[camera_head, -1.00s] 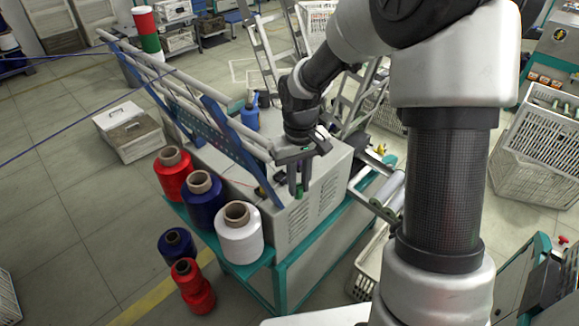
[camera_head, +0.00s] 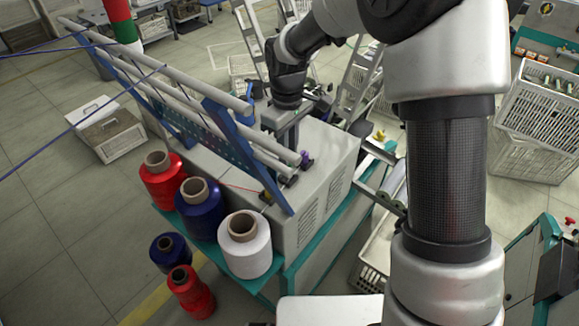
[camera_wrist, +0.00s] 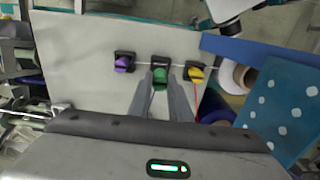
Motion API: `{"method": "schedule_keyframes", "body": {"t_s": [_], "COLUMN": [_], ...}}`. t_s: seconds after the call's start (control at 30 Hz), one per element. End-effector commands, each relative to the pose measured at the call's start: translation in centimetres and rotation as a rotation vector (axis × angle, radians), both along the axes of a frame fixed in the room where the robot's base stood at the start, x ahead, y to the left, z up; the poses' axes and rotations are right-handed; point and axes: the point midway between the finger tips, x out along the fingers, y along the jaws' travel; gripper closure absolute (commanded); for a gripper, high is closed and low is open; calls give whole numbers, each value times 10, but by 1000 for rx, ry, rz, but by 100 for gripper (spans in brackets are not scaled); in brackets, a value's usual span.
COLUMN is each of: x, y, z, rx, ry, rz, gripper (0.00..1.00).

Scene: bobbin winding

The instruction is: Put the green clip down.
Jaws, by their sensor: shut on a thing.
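In the wrist view, my gripper (camera_wrist: 162,84) is shut on the green clip (camera_wrist: 160,80), which shows between the two fingertips. The clip lines up with a black holder (camera_wrist: 160,59) on the pale machine top; whether it rests there I cannot tell. A purple clip (camera_wrist: 123,63) sits in a black holder to its left and a yellow clip (camera_wrist: 196,74) in one to its right. In the head view, my gripper (camera_head: 284,142) points down behind the blue frame. The purple clip (camera_head: 305,160) and yellow clip (camera_head: 266,198) show there; the green clip is hidden.
The grey machine (camera_head: 325,165) has a slanted blue frame (camera_head: 225,130) with pale rails close to my gripper. A white spool (camera_head: 245,255), a blue spool (camera_head: 202,212) and a red spool (camera_head: 160,183) stand on the teal ledge. A ladder (camera_head: 357,85) stands behind.

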Motion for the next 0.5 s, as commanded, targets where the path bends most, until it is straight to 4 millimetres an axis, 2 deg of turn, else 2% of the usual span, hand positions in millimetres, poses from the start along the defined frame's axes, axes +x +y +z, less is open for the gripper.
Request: {"method": "schedule_keyframes", "body": {"t_s": [0.27, 0.4, 0.5], "x": [-1, -1, 0], "y": [0, 0, 0], "z": [-26, -46, -52], "rx": [0, 0, -1], "ry": [1, 3, -1], "rz": [0, -1, -2], "gripper": [100, 100, 100]}}
